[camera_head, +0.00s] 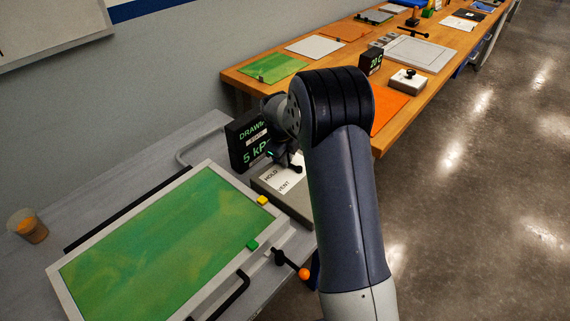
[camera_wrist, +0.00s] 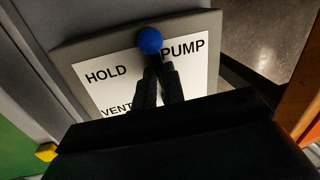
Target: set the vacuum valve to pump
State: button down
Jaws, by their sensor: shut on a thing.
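The vacuum valve's white label (camera_wrist: 105,73) shows HOLD at left, PUMP at upper right and VENT at the bottom, partly hidden by my gripper; the plate also shows in the head view (camera_head: 280,180). The valve handle's round blue knob (camera_wrist: 150,40) lies at the top edge of the label, between HOLD and PUMP and close to the P of PUMP. My gripper (camera_wrist: 156,68) is shut on the handle just below the knob, its fingers close together. The rest of the handle is hidden. In the head view my arm covers the right part of the valve.
A dark display (camera_head: 250,142) behind the valve reads DRAWING and 5 kPa. A white-framed green tray (camera_head: 70,287) lies left, with a lever with an orange knob (camera_head: 304,274) near its corner. A cup (camera_head: 30,226) stands far left. A wooden bench (camera_head: 240,76) runs behind.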

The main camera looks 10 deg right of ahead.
jog(key=shift+w+d+m, duration=0.15)
jog(key=shift+w+m, duration=0.05)
jog(key=shift+m, duration=0.4)
jog(key=shift+b, duration=0.3)
jog(key=c, duration=1.5)
grip_release()
jog(key=r, duration=0.3)
jog(key=a+r, duration=0.1)
jog(key=r, duration=0.3)
jog(key=s+r, duration=0.1)
jog(key=r, duration=0.2)
jog(key=shift+s+a+r, duration=0.1)
jog(key=shift+a+r, duration=0.2)
jog(key=shift+r, duration=0.05)
jog(key=shift+f, duration=0.15)
